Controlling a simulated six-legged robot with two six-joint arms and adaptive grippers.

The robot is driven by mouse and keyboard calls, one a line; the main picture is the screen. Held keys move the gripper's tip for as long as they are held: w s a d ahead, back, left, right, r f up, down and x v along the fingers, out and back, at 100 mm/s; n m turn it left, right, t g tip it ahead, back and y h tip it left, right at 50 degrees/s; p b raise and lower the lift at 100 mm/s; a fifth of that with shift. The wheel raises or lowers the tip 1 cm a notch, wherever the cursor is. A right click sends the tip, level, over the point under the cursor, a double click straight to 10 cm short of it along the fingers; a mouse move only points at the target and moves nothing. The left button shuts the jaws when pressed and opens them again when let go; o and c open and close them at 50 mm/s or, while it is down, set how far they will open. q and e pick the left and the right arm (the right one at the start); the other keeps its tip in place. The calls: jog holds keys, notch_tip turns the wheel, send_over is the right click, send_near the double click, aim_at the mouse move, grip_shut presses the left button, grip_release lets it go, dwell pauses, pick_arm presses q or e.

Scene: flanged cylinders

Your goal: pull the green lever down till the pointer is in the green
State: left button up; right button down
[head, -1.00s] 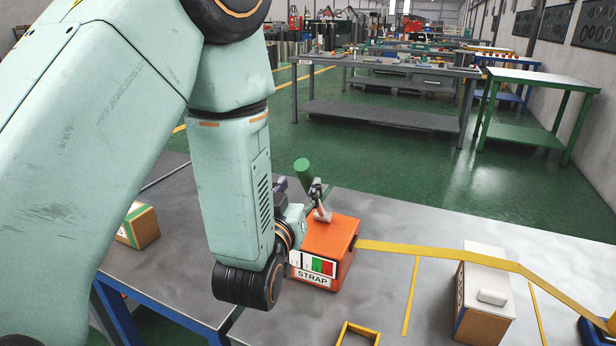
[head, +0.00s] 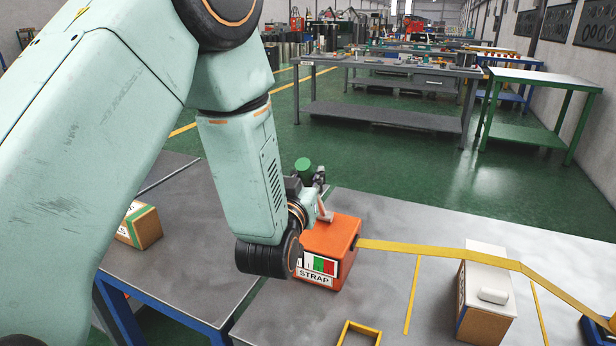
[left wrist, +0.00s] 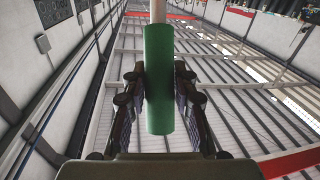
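The green lever grip (head: 303,167) stands up above the orange box (head: 335,232), on a pale arm at the box's top. In the left wrist view the green lever (left wrist: 159,85) runs between the two fingers of my left gripper (left wrist: 160,70), whose pads lie against both its sides. In the head view the left gripper (head: 312,182) is at the lever, covering its lower part. The gauge (head: 318,265) on the box front has white, green and red fields above a STRAP label. Its pointer is too small to read surely. My right gripper is not seen.
A yellow strap (head: 430,247) runs right from the orange box over a carton with a white top (head: 487,295). A small yellow frame (head: 358,335) lies in front. Another carton (head: 140,226) stands at the left. The grey bench (head: 400,215) is clear behind the strap.

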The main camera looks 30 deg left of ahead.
pick_arm(q)
jog(key=shift+a, duration=0.1)
jog(key=shift+c, duration=0.7)
grip_shut()
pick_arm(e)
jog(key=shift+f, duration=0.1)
